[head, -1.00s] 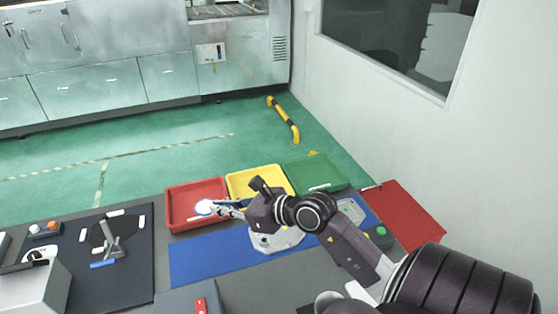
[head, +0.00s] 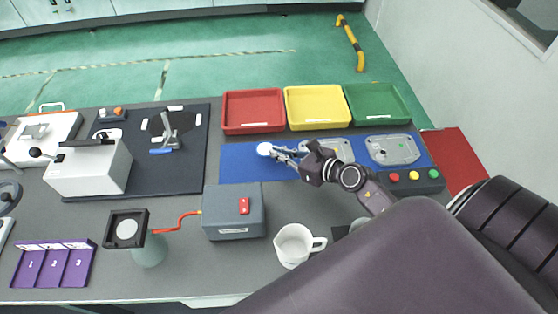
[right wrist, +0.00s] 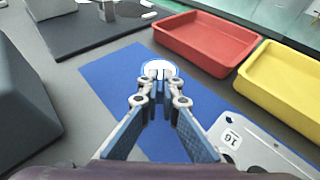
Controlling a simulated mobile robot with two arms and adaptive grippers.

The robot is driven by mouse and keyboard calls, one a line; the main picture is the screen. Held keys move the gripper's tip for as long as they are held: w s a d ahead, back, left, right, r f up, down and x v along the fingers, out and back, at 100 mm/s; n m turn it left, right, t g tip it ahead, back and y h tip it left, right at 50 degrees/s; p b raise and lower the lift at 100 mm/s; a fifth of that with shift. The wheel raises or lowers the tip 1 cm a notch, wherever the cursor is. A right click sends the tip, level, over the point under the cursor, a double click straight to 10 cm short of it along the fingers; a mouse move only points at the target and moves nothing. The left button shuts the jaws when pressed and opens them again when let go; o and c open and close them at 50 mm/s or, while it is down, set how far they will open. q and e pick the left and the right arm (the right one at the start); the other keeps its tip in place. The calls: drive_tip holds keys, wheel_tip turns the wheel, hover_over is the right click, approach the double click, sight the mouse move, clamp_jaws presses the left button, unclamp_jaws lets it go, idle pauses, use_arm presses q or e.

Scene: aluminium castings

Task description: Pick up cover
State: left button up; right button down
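My right gripper (head: 276,153) reaches in from the right over the left part of the blue mat (head: 236,170). Its fingers are drawn together on a small white round piece with a blue rim (head: 264,149). The piece also shows at the fingertips in the right wrist view (right wrist: 159,68). Two flat grey metal castings, cover-like, lie on the mat: one (head: 340,148) is partly hidden behind the gripper, the other (head: 393,150) lies to its right. A casting marked 16 shows in the right wrist view (right wrist: 256,146). My left gripper is out of view.
Red (head: 253,112), yellow (head: 317,108) and green (head: 376,104) trays stand behind the mat and look empty. A grey box (head: 232,212) and a white mug (head: 295,246) stand in front. A button panel (head: 415,178) is at right.

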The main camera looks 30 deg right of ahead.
sight(279, 166)
drive_tip(key=shift+f+b, duration=0.7)
drive_tip(key=shift+f, duration=1.35)
drive_tip(key=c, duration=2.2)
unclamp_jaws()
drive_tip(key=shift+o, duration=0.2)
